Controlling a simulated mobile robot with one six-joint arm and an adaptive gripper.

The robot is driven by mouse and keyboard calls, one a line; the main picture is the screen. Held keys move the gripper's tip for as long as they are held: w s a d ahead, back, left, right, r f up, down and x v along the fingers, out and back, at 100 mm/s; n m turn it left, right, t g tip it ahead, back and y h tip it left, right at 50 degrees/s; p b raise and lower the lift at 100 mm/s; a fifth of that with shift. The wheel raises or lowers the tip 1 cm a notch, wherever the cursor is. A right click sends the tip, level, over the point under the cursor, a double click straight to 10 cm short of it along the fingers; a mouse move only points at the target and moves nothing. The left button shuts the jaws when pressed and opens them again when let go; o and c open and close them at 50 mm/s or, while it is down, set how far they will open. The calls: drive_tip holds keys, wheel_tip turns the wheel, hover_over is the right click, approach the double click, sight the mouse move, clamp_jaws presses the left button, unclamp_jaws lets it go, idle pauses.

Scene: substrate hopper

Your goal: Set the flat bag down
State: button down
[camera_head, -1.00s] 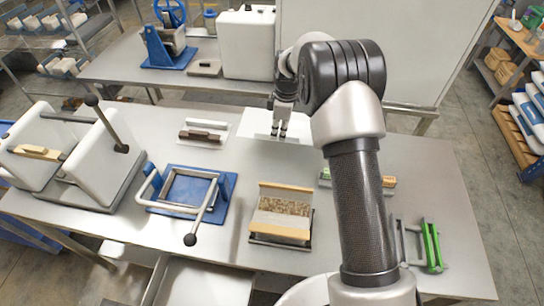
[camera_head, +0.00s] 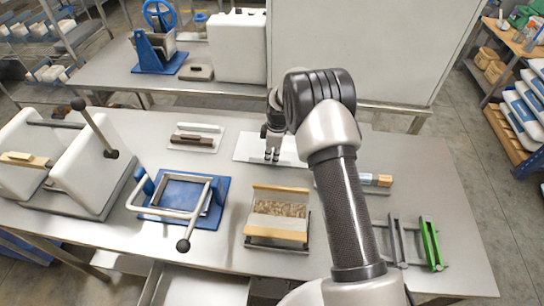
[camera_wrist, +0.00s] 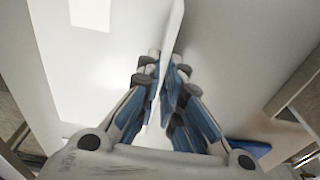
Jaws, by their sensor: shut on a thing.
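The flat bag (camera_wrist: 174,32) shows in the wrist view as a thin white sheet seen nearly edge-on between my fingers. My gripper (camera_wrist: 165,95) is shut on it. In the head view my gripper (camera_head: 272,158) points down over the back middle of the steel table. A white flat rectangle (camera_head: 291,150) shows around the fingertips there and appears to be the bag. I cannot tell whether its lower edge touches the table.
A wood-ended hopper tray (camera_head: 280,208) stands in front of my gripper. A blue framed press (camera_head: 180,195) and a small plate with a brown-and-white tool (camera_head: 195,138) are left. Green-sided rails (camera_head: 430,243) stand front right. A white panel (camera_head: 350,50) rises behind.

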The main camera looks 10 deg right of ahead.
drive_tip(key=shift+f, duration=0.1)
drive_tip(key=c, duration=2.2)
unclamp_jaws()
drive_tip(key=o, duration=0.4)
drive_tip(key=shift+o, duration=0.2)
